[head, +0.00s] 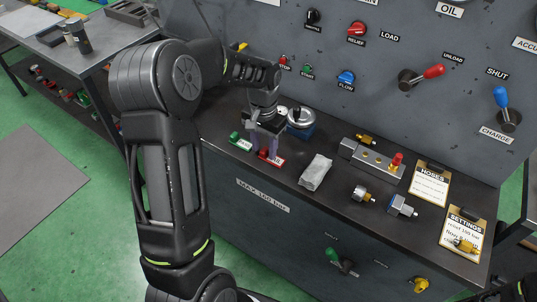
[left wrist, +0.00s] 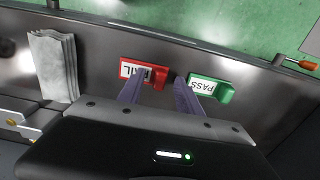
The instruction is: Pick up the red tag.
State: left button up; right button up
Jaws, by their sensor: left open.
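The red tag (head: 276,161), lettered FAIL, lies flat on the dark bench top near its front edge. It also shows in the left wrist view (left wrist: 155,76). My left gripper (head: 264,154) is above the bench, pointing down close to the red tag. In the left wrist view its two purple-grey fingers (left wrist: 160,82) are apart, with nothing held between them. One finger overlaps the red tag's near side; the other is by the green tag. Whether a finger touches the red tag I cannot tell. My right gripper is not clearly in view.
The green PASS tag (head: 240,142) lies beside the red one. A round gauge (head: 300,117) stands behind. A folded grey cloth (head: 315,172) and a metal valve block (head: 371,159) lie to the right. The upright control panel (head: 400,60) rises behind the bench.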

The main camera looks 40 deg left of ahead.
dwell(0.3)
pick_arm(q)
grip_shut()
dwell(0.3)
dwell(0.3)
